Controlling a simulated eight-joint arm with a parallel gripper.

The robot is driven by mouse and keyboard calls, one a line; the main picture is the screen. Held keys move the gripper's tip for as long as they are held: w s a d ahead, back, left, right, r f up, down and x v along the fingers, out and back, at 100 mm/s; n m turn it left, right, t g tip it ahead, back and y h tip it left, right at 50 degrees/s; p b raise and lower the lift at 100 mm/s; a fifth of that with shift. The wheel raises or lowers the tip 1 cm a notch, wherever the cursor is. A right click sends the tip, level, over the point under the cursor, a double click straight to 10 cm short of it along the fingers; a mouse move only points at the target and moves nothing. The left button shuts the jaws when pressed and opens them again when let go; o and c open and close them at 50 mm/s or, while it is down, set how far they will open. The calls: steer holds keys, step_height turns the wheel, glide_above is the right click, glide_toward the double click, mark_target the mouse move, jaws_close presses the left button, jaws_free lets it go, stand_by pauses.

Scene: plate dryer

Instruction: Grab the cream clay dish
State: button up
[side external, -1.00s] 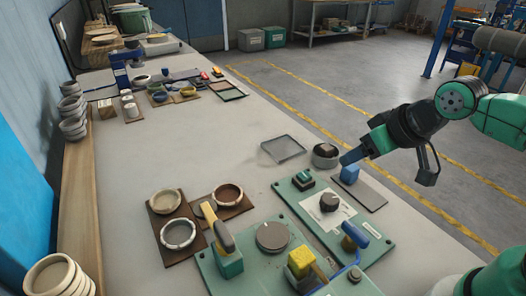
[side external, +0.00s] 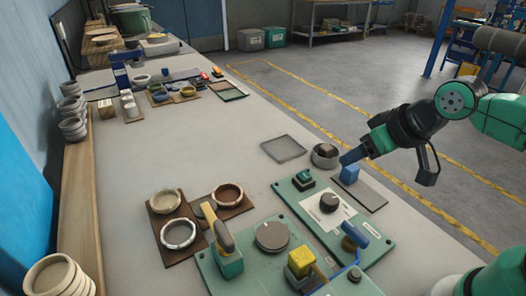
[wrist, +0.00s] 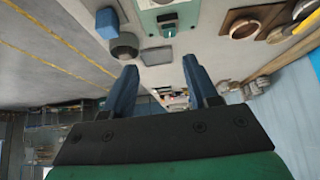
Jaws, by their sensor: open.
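A cream clay dish (side external: 165,201) with a pale rim sits on a brown board at the left of the table in the side external view. A paler ring-shaped dish (side external: 178,234) lies just in front of it, and a brown-centred dish (side external: 228,195) lies to its right. I cannot be sure which of the dishes in the wrist view is the cream one. My gripper (side external: 346,168) is open with blue fingers, well to the right of the dishes, above the table's right side. In the wrist view the space between its fingertips (wrist: 160,66) is empty.
A grey round container (side external: 325,156) is close to my fingers, beside a flat grey tray (side external: 283,149). Green panels with knobs (side external: 331,202) and upright handles (side external: 227,255) stand between my gripper and the dishes. The middle of the table is clear.

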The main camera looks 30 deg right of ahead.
steer(key=shift+o, duration=0.2)
steer(key=o, duration=0.7)
